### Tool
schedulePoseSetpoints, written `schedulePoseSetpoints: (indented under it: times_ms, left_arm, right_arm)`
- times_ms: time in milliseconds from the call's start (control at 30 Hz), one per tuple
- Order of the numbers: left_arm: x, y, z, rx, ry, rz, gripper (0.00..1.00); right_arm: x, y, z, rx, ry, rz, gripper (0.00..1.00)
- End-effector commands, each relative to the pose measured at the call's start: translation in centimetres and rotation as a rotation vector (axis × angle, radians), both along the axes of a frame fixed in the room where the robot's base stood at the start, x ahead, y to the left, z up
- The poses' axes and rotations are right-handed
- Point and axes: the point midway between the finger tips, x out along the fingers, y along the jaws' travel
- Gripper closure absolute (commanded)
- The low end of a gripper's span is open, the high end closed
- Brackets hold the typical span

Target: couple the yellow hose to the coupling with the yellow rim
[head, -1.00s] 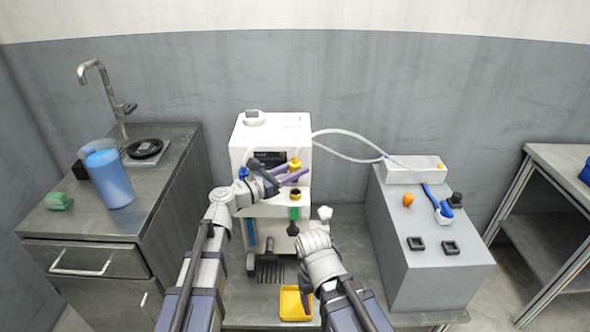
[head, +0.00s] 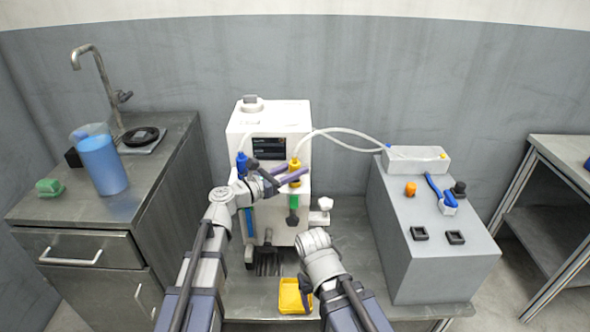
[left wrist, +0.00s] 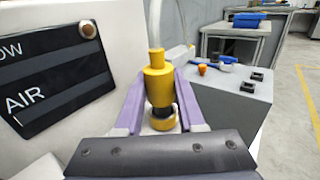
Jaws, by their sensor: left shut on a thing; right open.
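The yellow hose's end is a yellow plug (head: 294,171), upright at the front of the white machine (head: 268,118). My left gripper (head: 285,178) is shut on it, with purple fingers on both sides. In the left wrist view the yellow plug (left wrist: 157,82) stands over the coupling with the yellow rim (left wrist: 163,123), in line with it. A dark band shows between plug and rim; I cannot tell whether the plug is seated. The pale hose (head: 340,132) arches right from the plug. My right gripper (head: 305,289) is open, low by the yellow tray (head: 288,309).
A blue plug (head: 241,163) stands at the machine's left front. The grey block (head: 425,275) at right bears a white bin (head: 415,160), an orange piece (head: 410,188), a blue-handled tool (head: 435,190) and black square sockets (head: 419,233). A blue jug (head: 100,165) stands on the left counter.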

Motion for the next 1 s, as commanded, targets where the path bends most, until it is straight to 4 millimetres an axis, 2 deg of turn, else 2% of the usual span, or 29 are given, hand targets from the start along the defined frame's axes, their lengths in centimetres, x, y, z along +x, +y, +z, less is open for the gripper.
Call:
schedulePoseSetpoints:
  times_ms: [1000]
  left_arm:
    - [0.00,0.00,-0.54,0.000,0.000,0.000,1.00]
  right_arm:
    - [0.00,0.00,-0.54,0.000,0.000,0.000,0.29]
